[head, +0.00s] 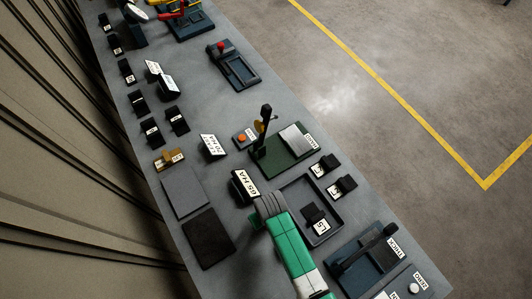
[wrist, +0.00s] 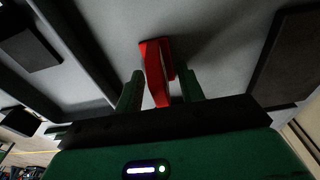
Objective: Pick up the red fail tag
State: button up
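The red fail tag (wrist: 154,72) shows in the wrist view as a bright red looped or folded piece against the grey surface. My gripper (wrist: 160,88) is open, with one green finger on each side of the tag. Narrow gaps show between the tag and the fingers, so I see no firm contact. The lower end of the tag reaches back between the fingers, close to the dark palm. In the head view my green and grey arm covers the middle of the bench; the tag and the fingertips cannot be made out there.
The grey bench (head: 225,105) carries a dark tray (head: 333,235) right of my arm, a green-based lever press (head: 282,165) above it and another lever device (head: 365,260) at the lower right. A black pad (head: 208,238) and a grey pad (head: 184,192) lie on the left.

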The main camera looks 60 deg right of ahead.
jog(key=shift+c, duration=0.5)
grip_shut()
notch_tip(320, 180, up, 10)
jog(key=shift+r+p, duration=0.1)
jog(key=shift+p, duration=0.3)
